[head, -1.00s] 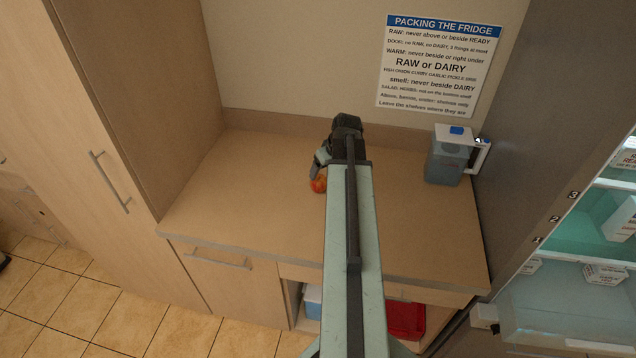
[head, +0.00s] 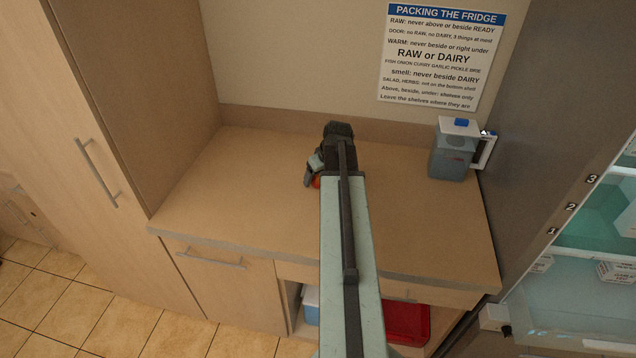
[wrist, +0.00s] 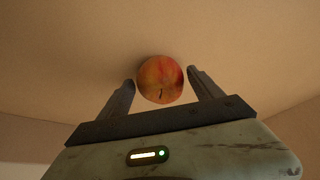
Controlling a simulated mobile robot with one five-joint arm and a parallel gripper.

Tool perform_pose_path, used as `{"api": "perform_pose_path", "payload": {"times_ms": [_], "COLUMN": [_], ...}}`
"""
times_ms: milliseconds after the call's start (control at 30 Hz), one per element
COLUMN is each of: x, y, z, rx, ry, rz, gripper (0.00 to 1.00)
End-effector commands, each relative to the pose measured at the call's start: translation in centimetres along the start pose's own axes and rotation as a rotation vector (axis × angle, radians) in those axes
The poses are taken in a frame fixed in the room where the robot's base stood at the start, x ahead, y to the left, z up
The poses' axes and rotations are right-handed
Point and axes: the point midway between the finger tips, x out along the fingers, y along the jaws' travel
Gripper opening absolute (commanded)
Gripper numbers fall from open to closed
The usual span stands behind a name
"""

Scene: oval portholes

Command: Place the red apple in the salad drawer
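The red apple (wrist: 160,80), mottled red and yellow with a dark stem, sits on the counter (head: 235,200). In the head view only a red sliver of the apple (head: 316,183) shows beside my gripper (head: 314,172); my arm hides the rest. In the wrist view my gripper (wrist: 162,88) is open, with one finger on each side of the apple and small gaps showing between fingers and fruit. The salad drawer cannot be made out for sure; part of the fridge interior (head: 590,225) shows at the right.
A lidded water jug (head: 452,158) stands at the counter's back right, beside the grey fridge side (head: 540,120). A rules sign (head: 440,55) hangs on the wall. A red bin (head: 408,322) and a blue-and-white box (head: 311,305) sit in the open space below. The left counter is clear.

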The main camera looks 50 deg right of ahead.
Motion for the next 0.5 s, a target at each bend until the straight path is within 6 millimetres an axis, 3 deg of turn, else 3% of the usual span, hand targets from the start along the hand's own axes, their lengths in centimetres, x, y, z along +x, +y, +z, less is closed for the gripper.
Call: {"api": "perform_pose_path", "payload": {"times_ms": [33,200,267,500], "x": [-0.03,-0.03,-0.03,-0.42], "y": [-0.02,-0.04,-0.05,-0.08], "z": [-0.02,-0.03,-0.04,-0.21], "rx": [0.0,-0.001,-0.001,-0.001], "ry": [0.0,0.0,0.0,0.0], "rz": [0.0,0.0,-0.001,-0.001], "gripper": [0.57,0.1,0.0,0.0]}}
